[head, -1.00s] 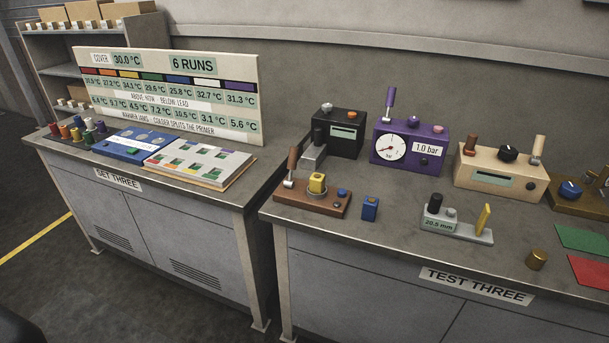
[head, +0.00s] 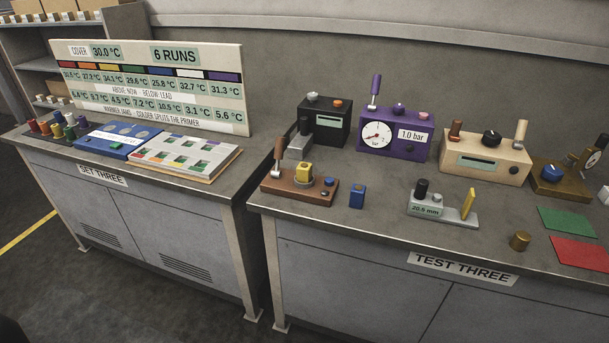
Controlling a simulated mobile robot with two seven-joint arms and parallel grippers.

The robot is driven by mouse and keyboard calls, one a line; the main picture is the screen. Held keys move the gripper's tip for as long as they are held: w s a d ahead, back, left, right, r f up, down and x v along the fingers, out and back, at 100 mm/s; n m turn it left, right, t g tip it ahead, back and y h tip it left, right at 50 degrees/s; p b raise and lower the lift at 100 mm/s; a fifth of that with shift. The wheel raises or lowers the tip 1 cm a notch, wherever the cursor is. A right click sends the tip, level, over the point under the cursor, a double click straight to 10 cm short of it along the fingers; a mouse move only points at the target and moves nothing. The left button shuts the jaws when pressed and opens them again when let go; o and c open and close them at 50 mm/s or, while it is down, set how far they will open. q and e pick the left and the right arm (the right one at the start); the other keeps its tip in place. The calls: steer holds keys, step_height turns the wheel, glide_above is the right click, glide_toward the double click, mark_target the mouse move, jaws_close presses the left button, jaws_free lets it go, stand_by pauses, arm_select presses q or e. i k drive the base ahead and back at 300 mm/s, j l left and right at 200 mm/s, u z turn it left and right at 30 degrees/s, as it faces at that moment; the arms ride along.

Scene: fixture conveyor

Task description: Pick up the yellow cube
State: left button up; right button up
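The yellow cube (head: 303,171) sits on the brown lever fixture (head: 299,187) near the left end of the right-hand bench. It appears to rest on a round seat in the middle of the fixture. The fixture's lever, with a brown handle, stands upright to the left of the cube. A thin yellow upright piece (head: 468,204) stands on the grey gauge marked 20.5 mm (head: 427,211), farther right. Neither of my grippers is in view.
A blue block (head: 357,196) stands just right of the brown fixture. Black (head: 324,121), purple (head: 395,139) and beige (head: 487,158) devices stand behind. A brass cylinder (head: 520,241) and green (head: 567,222) and red (head: 584,252) mats lie right. A gap separates the two benches.

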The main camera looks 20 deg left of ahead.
mark_target(303, 170)
steer(key=i+l+u, duration=0.2)
steer(key=l, duration=0.3)
steer(key=i+l+u, duration=0.25)
steer(key=l, duration=0.3)
steer(key=l+u, duration=0.2)
steer(key=l, duration=0.35)
steer(key=i+l+u, duration=0.2)
steer(key=l, duration=0.4)
steer(key=k+j, duration=0.05)
steer(key=k, duration=0.05)
